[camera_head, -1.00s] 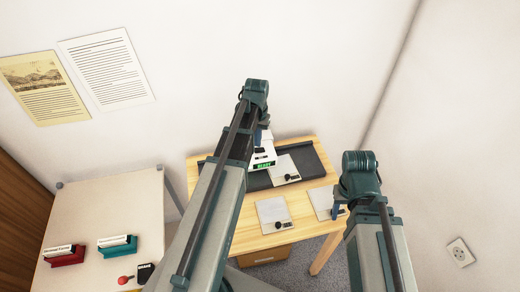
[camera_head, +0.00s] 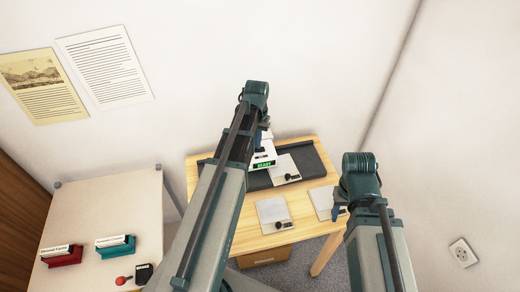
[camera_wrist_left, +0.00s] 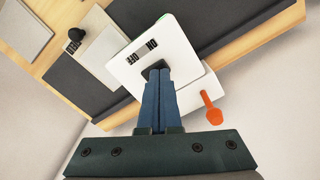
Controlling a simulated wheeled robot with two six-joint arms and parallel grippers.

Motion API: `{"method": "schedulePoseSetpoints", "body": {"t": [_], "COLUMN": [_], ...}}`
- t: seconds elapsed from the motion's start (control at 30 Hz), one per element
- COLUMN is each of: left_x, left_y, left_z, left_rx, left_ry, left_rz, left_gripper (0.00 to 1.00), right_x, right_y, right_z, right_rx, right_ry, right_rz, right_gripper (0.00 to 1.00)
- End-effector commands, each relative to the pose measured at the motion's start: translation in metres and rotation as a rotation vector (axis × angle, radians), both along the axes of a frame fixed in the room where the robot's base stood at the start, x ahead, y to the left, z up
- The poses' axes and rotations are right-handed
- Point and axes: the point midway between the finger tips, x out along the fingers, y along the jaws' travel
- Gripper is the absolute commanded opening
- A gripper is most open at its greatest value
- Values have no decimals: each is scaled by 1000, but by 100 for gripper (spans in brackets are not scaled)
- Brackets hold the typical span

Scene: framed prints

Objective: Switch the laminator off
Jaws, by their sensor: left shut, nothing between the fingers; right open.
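The laminator is a white machine (camera_head: 262,157) with a lit green display, on the wooden table and partly hidden behind my left arm. My right gripper (camera_head: 338,212) is open, over the table's right front, away from the laminator.
A dark mat (camera_head: 314,165) lies under the laminator. Grey plates with black knobs, one of them (camera_head: 271,211) at the front, lie on the table. A pale side table (camera_head: 100,205) at left holds a red and a teal card holder. Walls stand close behind and right.

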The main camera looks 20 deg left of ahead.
Motion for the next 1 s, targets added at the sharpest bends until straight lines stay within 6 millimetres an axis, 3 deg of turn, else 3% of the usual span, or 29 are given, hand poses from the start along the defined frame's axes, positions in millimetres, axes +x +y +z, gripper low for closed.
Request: {"method": "schedulePoseSetpoints", "body": {"t": [0.7,1.0], "left_x": [0,0], "left_y": [0,0], "left_z": [-11,2], "left_rx": [0,0], "left_ry": [0,0], "left_rz": [0,0], "left_gripper": [0,0], "right_x": [0,0], "right_y": [0,0], "right_z": [-11,2], "right_rx": [0,0], "right_ry": [0,0], "right_rz": [0,0], "right_gripper": [50,50]}}
